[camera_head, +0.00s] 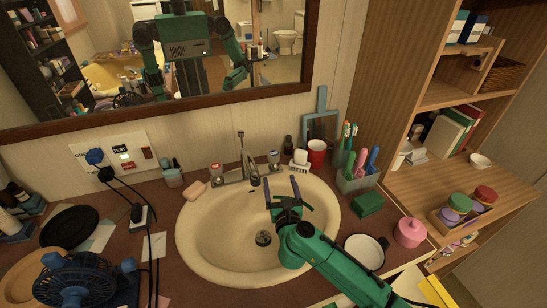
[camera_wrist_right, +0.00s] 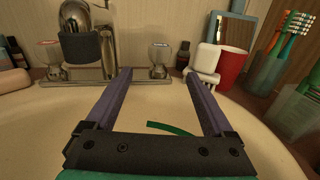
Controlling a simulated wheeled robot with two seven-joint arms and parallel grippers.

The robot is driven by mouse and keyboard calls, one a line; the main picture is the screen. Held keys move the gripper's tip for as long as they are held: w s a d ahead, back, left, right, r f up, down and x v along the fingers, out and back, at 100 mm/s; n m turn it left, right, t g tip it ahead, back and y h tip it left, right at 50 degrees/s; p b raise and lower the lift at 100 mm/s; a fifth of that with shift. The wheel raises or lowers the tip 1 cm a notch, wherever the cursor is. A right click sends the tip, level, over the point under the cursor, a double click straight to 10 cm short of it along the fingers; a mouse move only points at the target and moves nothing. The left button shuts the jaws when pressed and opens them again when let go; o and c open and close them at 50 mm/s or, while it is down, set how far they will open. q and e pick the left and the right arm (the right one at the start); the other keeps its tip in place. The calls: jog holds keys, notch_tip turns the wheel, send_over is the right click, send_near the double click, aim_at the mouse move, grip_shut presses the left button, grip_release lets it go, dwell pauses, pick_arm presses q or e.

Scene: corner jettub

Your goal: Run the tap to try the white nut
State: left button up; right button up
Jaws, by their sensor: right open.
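The chrome tap (camera_head: 245,165) stands at the back rim of the cream basin (camera_head: 205,225), with a dark piece at its spout (camera_wrist_right: 85,45). Its left handle (camera_wrist_right: 50,55) has a red-marked top and its right handle (camera_wrist_right: 159,58) a bluish-grey one. I cannot pick out a white nut for certain. My right gripper (camera_head: 281,190) is open and empty over the basin, in front of the tap. In the wrist view its fingers (camera_wrist_right: 158,74) point toward the right handle, with nothing between them. My left gripper is not directly in view.
A red cup (camera_head: 316,153) and a white item (camera_wrist_right: 206,62) stand right of the tap. A toothbrush holder (camera_head: 355,180), green block (camera_head: 368,204) and pink pot (camera_head: 410,232) line the right counter. Soap (camera_head: 194,190) lies left. A fan (camera_head: 75,280) and cables crowd the left.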

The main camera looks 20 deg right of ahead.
aim_at(275, 160)
jog(key=w, duration=0.4)
jog(key=w+d, duration=0.1)
jog(key=w, duration=0.3)
jog(key=w+b, duration=0.1)
jog(key=w, duration=0.2)
jog(key=shift+w+d+r, duration=0.1)
jog(key=shift+w+d, duration=0.15)
jog(key=shift+w, duration=0.15)
jog(key=shift+w+d+r, duration=0.1)
jog(key=shift+w, duration=0.3)
jog(key=c, duration=1.4)
